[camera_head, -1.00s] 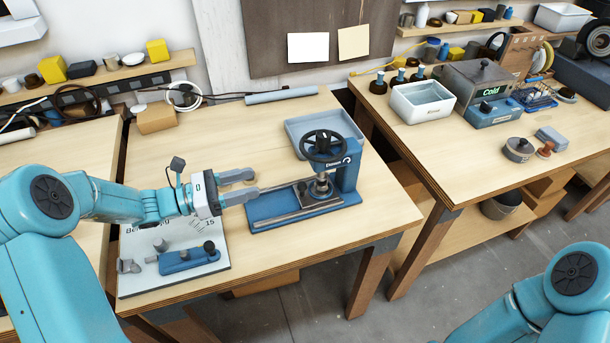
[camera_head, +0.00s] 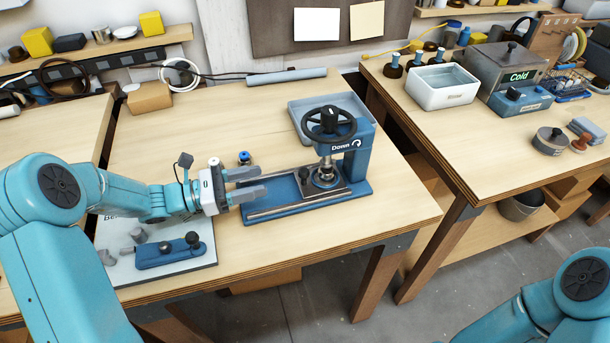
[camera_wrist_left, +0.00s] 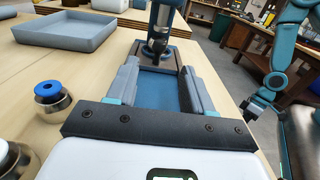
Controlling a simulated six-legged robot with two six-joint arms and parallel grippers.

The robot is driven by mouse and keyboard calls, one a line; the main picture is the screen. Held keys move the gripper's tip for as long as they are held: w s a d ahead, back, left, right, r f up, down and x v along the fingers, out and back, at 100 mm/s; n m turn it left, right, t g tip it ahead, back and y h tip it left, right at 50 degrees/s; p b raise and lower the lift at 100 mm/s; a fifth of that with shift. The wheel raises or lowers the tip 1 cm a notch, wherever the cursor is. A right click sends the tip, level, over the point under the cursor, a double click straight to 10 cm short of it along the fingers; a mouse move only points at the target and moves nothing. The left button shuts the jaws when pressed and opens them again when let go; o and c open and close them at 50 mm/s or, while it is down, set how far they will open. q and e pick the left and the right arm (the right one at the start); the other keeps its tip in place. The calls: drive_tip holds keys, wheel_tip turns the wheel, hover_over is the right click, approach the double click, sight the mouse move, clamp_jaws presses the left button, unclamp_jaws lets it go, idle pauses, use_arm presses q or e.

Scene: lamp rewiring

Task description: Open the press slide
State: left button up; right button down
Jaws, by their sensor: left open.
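The blue press (camera_head: 360,160) stands on the middle table, with a black handwheel (camera_head: 329,124) on top and long rails on its base. Its dark slide plate (camera_head: 335,190) sits under the press head, around a round metal seat. My left gripper (camera_head: 262,181) is open and empty over the left end of the press base. In the left wrist view its two fingers (camera_wrist_left: 160,75) straddle the blue bed, pointing at the slide plate (camera_wrist_left: 178,58). I cannot tell whether they touch it.
A grey tray (camera_head: 300,106) lies behind the press. A blue-topped metal fitting (camera_head: 244,158) stands behind my left gripper, and also shows in the left wrist view (camera_wrist_left: 50,96). A blue fixture (camera_head: 170,251) on a white board is at the front left. The table right of the press is clear.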

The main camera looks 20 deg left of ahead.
sight(304, 170)
use_arm(q)
drive_tip(key=p+x, duration=0.1)
drive_tip(key=x, duration=1)
drive_tip(key=shift+w+d+p, duration=0.3)
drive_tip(key=shift+d, duration=0.1)
drive_tip(key=shift+c, duration=0.3)
